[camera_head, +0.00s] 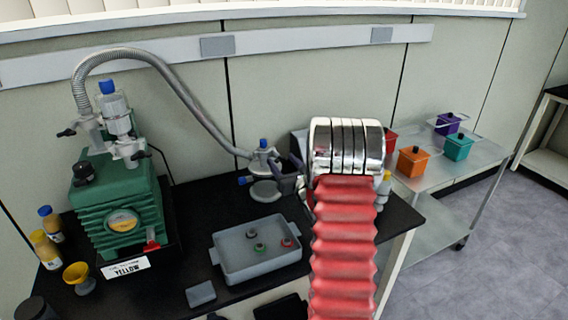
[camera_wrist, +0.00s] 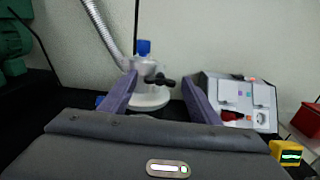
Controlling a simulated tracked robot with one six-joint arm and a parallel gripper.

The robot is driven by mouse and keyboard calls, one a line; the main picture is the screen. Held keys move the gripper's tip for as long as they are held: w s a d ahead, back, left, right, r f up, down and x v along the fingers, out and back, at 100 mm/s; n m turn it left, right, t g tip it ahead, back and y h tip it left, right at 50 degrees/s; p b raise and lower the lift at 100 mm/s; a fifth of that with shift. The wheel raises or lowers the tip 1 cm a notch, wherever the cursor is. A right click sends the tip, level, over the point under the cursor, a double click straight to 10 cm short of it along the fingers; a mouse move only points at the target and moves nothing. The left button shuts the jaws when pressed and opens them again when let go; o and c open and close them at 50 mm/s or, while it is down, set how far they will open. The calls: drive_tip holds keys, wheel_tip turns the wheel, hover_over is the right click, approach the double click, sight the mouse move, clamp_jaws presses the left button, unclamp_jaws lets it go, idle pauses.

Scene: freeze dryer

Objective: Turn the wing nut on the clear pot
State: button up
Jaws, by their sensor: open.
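The clear pot (camera_head: 264,161) stands near the back wall on the black bench, with a blue knob on top and a grey hose running to it. In the wrist view the pot (camera_wrist: 147,97) is upright, straight ahead between my fingers. A black wing nut (camera_wrist: 161,80) sticks out from its right side, also between the fingers. My gripper (camera_wrist: 158,76) is open and empty, its two purple fingers spread on either side of the pot. In the head view my gripper (camera_head: 291,173) is just right of the pot, partly hidden by my arm. Contact with the nut cannot be told.
A green pump (camera_head: 115,205) stands at the left, joined by the hose. A grey tray (camera_head: 258,262) with small stoppers lies in front of the pot. A grey panel box (camera_wrist: 240,100) is right of the pot. A metal cart (camera_head: 470,180) with coloured boxes stands at right.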

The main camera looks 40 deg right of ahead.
drive_tip(key=shift+c, duration=0.3)
drive_tip(key=c, duration=0.9)
drive_tip(key=shift+s+d, duration=0.1)
drive_tip(key=shift+d, duration=0.15)
drive_tip(key=shift+c, duration=0.5)
drive_tip(key=shift+a, duration=0.2)
drive_tip(key=shift+m, duration=0.5)
